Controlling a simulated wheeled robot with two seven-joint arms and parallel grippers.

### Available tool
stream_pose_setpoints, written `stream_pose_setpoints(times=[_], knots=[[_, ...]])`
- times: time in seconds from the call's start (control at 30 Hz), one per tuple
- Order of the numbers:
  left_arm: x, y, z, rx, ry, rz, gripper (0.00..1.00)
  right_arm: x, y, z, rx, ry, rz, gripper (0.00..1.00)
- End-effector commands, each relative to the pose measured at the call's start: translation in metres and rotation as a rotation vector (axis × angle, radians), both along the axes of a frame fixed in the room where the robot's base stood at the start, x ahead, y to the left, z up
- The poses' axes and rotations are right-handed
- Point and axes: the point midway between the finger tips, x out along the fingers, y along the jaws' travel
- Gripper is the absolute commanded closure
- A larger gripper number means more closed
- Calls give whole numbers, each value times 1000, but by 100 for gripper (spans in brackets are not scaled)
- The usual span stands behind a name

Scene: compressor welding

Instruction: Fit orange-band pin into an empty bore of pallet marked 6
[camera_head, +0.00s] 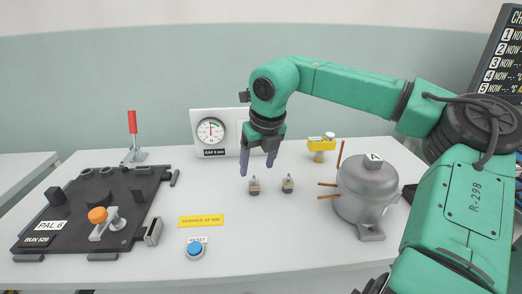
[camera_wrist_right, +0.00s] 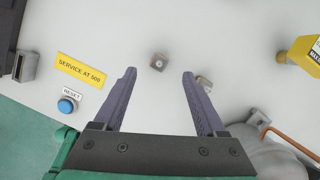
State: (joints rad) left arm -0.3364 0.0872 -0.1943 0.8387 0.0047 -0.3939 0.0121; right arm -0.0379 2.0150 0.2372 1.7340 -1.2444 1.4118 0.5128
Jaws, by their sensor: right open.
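Two small grey pins stand upright on the white table. The left pin (camera_head: 254,187) seems to have an orange band; the right pin (camera_head: 288,184) has a yellowish one. My right gripper (camera_head: 257,166) is open and empty, pointing down just above and behind the left pin. In the right wrist view the left pin (camera_wrist_right: 158,62) shows between and slightly past the open fingertips (camera_wrist_right: 159,73), and the other pin (camera_wrist_right: 204,83) is partly behind the right finger. The dark pallet (camera_head: 138,192) marked PAL 6 lies at the left; its bores are too small to tell.
The pallet carries an orange-knobbed part (camera_head: 97,215) and dark blocks. A red-handled clamp (camera_head: 133,135) and a gauge panel (camera_head: 211,132) stand behind. A blue reset button (camera_head: 195,249) is in front. A grey compressor (camera_head: 368,190) with copper tubes and a yellow-topped item (camera_head: 321,143) are at the right.

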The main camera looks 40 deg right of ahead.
Motion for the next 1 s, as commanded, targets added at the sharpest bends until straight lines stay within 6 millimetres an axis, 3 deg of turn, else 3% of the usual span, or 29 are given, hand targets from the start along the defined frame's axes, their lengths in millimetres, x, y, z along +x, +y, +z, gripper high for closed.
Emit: stream_pose_setpoints(times=[0.1, 0.27, 0.6, 0.67, 0.8, 0.87, 0.9, 0.97, 1.0], knots=[[4, -1, 0, 0, 0, 2, 50, 7, -2, -29, 1, 5, 1, 27], [8, -2, 1, -1, -3, 4, 50, 16, -4, -55, -1, 2, 1, 27], [8, -1, 1, 0, 2, 5, 50, 19, -5, -63, 0, -1, 0, 27], [8, -1, 1, 0, 2, 5, 50, 19, -5, -63, -1, -1, 0, 46], [8, -1, 1, 0, 1, 5, 50, 19, -5, -63, -1, -1, 0, 99], [8, -2, 1, 0, 1, 5, 50, 19, -5, -63, -1, -1, 0, 100], [8, -2, 1, 0, 1, 5, 50, 19, -5, -63, -1, -1, 0, 72], [8, -2, 1, 0, 0, 5, 50, 19, -5, -63, -1, -1, 0, 95], [8, -2, 1, 0, 0, 5, 50, 19, -5, -63, -1, -1, 1, 100]])
